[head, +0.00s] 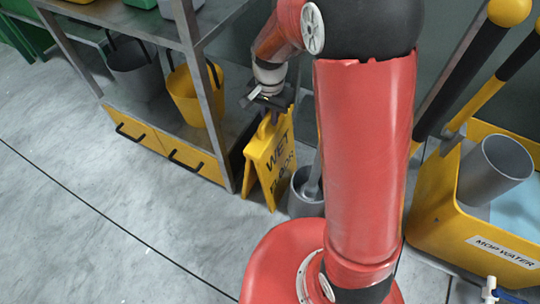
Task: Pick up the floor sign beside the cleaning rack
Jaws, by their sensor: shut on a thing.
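The yellow floor sign (263,165), with black "WET FLOOR" lettering, stands upright in an A-shape beside the right end of the cleaning rack (193,75). My gripper (268,112) is at the top of the sign and is shut on its upper edge or handle.
A grey bin (303,198) with a handle in it stands just right of the sign. A yellow mop bucket (438,215) labelled "MOP WATER" is at the right. The rack holds a yellow bucket (191,97) and a dark bucket (134,72). Floor at the left front is clear.

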